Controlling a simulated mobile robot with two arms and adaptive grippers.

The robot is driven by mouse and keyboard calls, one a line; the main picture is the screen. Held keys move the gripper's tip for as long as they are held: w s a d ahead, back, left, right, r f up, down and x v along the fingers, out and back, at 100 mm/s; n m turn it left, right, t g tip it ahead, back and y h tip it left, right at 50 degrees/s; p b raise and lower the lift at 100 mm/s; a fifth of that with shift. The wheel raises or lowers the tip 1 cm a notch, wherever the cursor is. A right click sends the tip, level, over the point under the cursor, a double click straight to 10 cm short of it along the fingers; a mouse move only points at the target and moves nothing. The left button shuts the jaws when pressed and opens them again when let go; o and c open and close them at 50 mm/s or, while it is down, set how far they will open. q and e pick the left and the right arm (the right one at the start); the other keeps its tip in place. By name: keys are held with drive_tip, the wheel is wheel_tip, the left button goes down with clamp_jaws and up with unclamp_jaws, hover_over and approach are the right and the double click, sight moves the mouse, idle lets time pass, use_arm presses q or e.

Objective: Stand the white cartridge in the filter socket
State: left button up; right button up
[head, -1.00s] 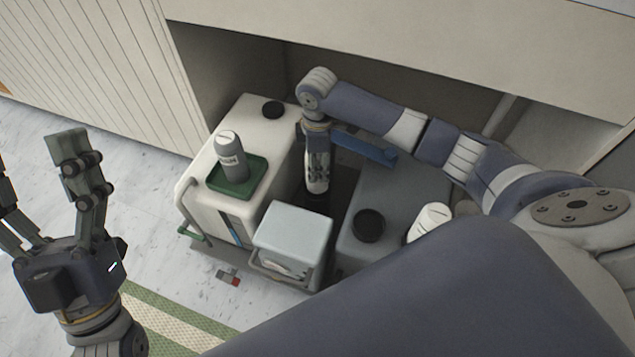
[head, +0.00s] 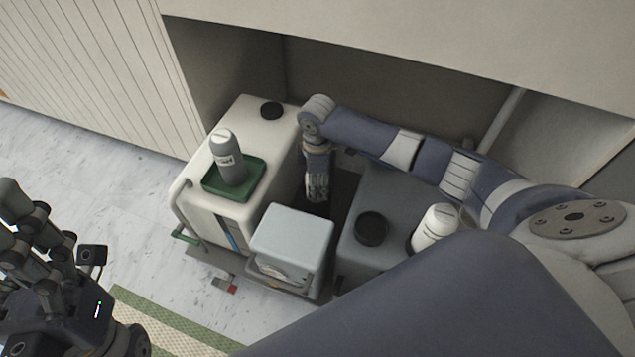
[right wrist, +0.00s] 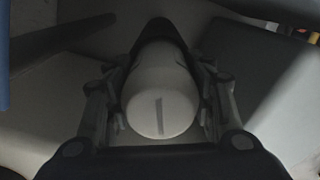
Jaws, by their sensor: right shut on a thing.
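My right gripper (head: 318,186) reaches down into the dark gap between the white tank and the grey tank. In the right wrist view it is shut on a white cartridge (right wrist: 162,105), whose round end with a slot faces the camera. A dark, collar-like part (right wrist: 160,32) shows at the cartridge's far end; I cannot tell whether it is the filter socket or whether the cartridge is seated. In the head view the gripper mostly hides the cartridge. My left gripper (head: 38,240) is empty at the left edge; its finger opening is unclear.
A grey cylinder (head: 226,158) with a pale top stands on a green tray (head: 262,172) on the white tank (head: 262,124). Another white cylinder (head: 436,226) stands by the grey tank (head: 385,190), which has a black cap (head: 371,228). A pale box (head: 292,232) stands in front of the gap.

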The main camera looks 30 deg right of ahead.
drive_tip(key=shift+r, duration=0.1)
drive_tip(key=o, duration=1.3)
